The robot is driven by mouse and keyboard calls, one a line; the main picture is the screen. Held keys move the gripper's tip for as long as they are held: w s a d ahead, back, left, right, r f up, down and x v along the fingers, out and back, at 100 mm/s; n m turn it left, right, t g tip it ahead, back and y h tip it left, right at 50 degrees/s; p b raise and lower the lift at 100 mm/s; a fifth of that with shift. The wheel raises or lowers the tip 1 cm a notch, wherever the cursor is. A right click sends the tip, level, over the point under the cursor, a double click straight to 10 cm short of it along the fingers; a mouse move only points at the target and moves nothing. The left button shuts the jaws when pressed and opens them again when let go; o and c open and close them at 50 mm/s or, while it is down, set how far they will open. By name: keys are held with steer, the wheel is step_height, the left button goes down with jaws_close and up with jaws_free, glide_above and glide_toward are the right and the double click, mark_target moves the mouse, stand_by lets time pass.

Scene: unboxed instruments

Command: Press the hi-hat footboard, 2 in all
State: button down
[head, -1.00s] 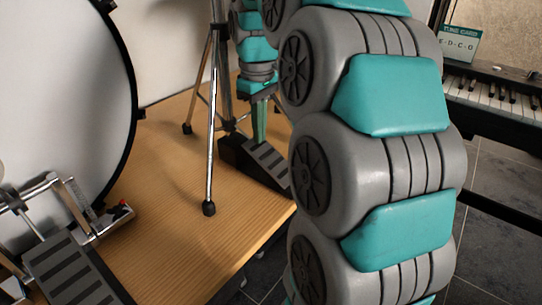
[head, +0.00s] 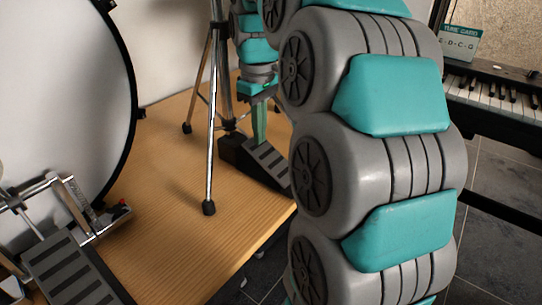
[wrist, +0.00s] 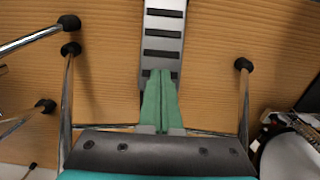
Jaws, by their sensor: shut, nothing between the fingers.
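The hi-hat footboard (head: 270,163) is a grey plate with dark cross bars, at the foot of a chrome tripod stand (head: 211,150). In the wrist view the footboard (wrist: 163,30) runs from the top edge down to my fingertips. My gripper (head: 259,140) has green fingers, shut together with nothing between them, pointing down over the upper end of the footboard. In the wrist view my gripper (wrist: 160,73) overlaps the footboard's near end. I cannot tell whether the tips touch the plate. My arm hides the footboard's right side in the head view.
A bass drum (head: 65,90) stands at left, with its own pedal (head: 72,270) in front. A keyboard (head: 495,95) and a tune card (head: 460,43) are at right. The wooden platform (head: 180,240) is clear between the drum pedal and stand.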

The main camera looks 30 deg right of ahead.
mark_target(260, 147)
steer(key=shift+f+b, duration=0.55)
steer(key=shift+f, duration=1.15)
steer(key=shift+r+p, duration=1)
steer(key=shift+r, duration=0.95)
steer(key=shift+f, duration=0.1)
steer(key=shift+r+p, duration=1.5)
steer(key=shift+r, duration=1)
step_height(260, 147, up, 2)
steer(key=shift+r, duration=0.15)
